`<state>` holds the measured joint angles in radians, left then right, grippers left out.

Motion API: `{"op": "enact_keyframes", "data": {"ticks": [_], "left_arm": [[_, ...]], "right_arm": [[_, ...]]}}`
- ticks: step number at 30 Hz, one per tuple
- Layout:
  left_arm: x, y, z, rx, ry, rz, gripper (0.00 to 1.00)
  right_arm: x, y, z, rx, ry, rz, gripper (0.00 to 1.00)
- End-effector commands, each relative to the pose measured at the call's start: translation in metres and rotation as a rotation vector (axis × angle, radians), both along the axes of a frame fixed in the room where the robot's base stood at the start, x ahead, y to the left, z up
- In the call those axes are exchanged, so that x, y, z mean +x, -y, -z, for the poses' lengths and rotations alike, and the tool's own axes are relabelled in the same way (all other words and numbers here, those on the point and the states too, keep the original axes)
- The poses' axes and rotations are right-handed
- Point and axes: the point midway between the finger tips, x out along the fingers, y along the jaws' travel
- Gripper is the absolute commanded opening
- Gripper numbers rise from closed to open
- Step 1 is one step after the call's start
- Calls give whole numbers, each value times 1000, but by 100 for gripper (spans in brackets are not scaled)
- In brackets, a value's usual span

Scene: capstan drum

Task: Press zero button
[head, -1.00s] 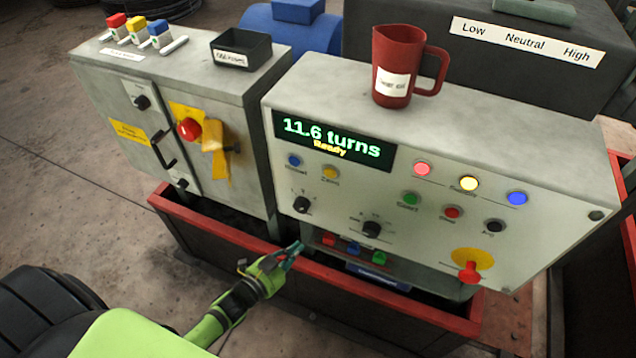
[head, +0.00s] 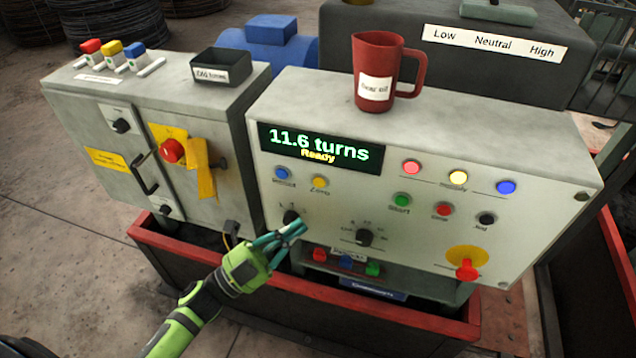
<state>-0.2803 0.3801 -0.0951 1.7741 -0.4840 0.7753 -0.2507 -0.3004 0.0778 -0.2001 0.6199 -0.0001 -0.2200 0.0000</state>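The yellow zero button (head: 320,182) is on the front of the control panel (head: 545,215), right of a blue button (head: 281,173) and below the display (head: 320,147). The display reads "11.6 turns" and "Ready". My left gripper (head: 297,229) is in front of the panel, below the zero button and apart from it. Its fingers look close together and partly cover the area by the left black knob (head: 291,217). I cannot tell whether they are fully shut. I see nothing held in them. My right gripper is not in view.
A red mug (head: 378,75) stands on the panel's top. More buttons and knobs, with a red knob (head: 467,269) on yellow, are on the panel. A grey cabinet (head: 100,130) stands at left. A red-edged trough (head: 200,260) runs below both.

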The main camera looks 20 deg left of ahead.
Motion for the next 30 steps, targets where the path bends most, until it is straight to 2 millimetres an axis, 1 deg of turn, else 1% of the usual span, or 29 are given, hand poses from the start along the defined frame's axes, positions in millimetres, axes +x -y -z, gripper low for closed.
{"op": "enact_keyframes", "data": {"ticks": [5, 8, 15, 21, 25, 30], "left_arm": [[7, 0, 1, -1, 0, 0, 0], [17, 1, 2, 0, 1, -1, 0], [52, 2, 3, -1, 0, -1, 0], [75, 2, 3, -1, -1, -1, 0], [84, 3, 2, -1, -2, -1, 0], [88, 3, 1, -1, -2, -1, 0]], "right_arm": [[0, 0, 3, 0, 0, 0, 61], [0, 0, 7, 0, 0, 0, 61], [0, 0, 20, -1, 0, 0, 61], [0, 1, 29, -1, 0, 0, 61], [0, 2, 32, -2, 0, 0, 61], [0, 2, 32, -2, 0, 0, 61]]}}
